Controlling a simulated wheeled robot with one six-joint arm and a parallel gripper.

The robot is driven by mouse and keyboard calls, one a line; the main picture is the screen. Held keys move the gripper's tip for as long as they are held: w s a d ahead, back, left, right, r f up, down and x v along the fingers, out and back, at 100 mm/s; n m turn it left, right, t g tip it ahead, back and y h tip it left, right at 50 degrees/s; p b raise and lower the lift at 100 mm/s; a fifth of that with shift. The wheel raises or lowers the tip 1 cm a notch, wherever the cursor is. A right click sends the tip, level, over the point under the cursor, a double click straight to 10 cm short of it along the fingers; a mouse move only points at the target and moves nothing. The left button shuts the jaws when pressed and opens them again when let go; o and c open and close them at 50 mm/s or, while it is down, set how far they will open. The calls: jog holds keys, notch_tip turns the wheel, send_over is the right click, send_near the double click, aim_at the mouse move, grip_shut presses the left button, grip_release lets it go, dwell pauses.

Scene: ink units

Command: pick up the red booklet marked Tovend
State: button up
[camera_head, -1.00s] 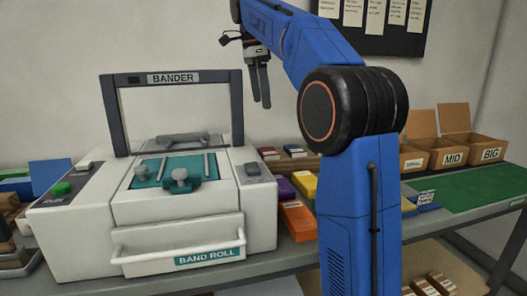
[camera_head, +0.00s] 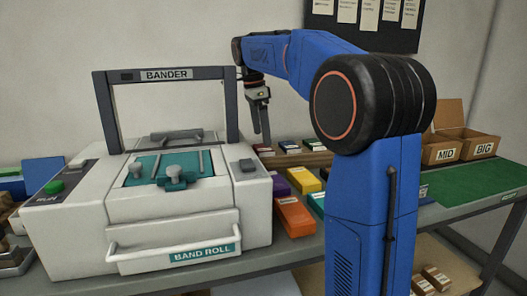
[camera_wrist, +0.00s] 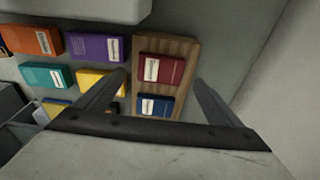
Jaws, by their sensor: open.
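A dark red booklet (camera_wrist: 162,69) with a white label lies on a wooden board (camera_wrist: 185,48) in the wrist view; the label is too small to read. It also shows in the head view as a small red shape (camera_head: 263,150) behind the bander's right side. A dark blue booklet (camera_wrist: 155,105) lies beside it on the same board. My gripper (camera_wrist: 160,78) is open and empty, its fingers on either side of the red booklet in the wrist picture. In the head view my gripper (camera_head: 260,138) hangs above the board, fingers down; the exact height gap is unclear.
Orange (camera_wrist: 35,40), purple (camera_wrist: 95,47), teal (camera_wrist: 46,76) and yellow (camera_wrist: 100,81) packs lie next to the board. The white bander (camera_head: 180,215) stands left with its dark arch.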

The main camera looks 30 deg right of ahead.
aim_at(263, 148)
jog(key=shift+d+f, duration=0.15)
jog(key=shift+f, duration=0.95)
jog(key=shift+d+f, duration=0.1)
jog(key=shift+f, duration=0.95)
jog(key=c, duration=1.2)
jog(key=shift+o, duration=0.2)
jog(key=shift+r, duration=0.1)
